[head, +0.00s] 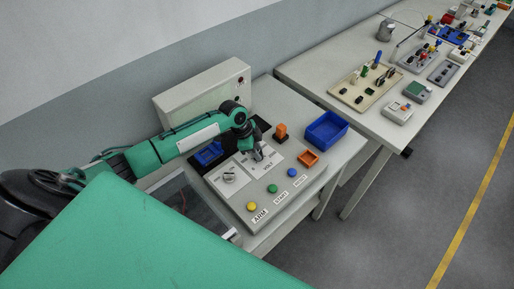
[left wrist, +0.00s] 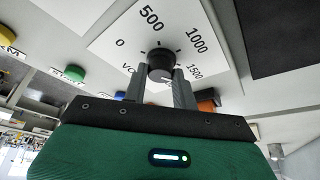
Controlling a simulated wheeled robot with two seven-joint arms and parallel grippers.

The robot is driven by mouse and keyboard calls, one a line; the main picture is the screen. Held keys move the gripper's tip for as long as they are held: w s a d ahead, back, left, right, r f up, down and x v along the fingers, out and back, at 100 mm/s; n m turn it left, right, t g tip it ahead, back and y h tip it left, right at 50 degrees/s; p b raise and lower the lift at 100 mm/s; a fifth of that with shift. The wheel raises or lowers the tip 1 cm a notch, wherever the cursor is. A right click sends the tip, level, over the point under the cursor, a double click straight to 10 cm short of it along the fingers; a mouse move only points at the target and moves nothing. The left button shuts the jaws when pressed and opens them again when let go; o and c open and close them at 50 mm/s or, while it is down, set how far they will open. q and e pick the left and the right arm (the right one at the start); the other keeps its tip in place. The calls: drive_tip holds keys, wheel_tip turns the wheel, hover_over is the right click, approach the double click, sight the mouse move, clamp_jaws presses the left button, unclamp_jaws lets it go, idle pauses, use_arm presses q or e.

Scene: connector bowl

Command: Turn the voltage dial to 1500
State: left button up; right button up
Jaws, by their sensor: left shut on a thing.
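The voltage dial is a black round knob (left wrist: 161,62) on a white plate (left wrist: 110,40) marked 0, 500, 1000 and 1500 in the left wrist view. My left gripper (left wrist: 160,88) is shut on the knob, with one grey finger on each side of it. Where the dial's pointer stands I cannot tell. In the head view my left gripper (head: 257,154) is over the plate labelled VOLT (head: 268,166), and it hides most of the knob. My right gripper is not in view.
A second dial (head: 229,178) is left of the VOLT plate. Yellow (head: 251,206), green (head: 272,188) and blue (head: 292,172) buttons line the panel's front.

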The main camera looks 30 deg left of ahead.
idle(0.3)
use_arm(q)
drive_tip(key=o, duration=0.9)
drive_tip(key=shift+o, duration=0.3)
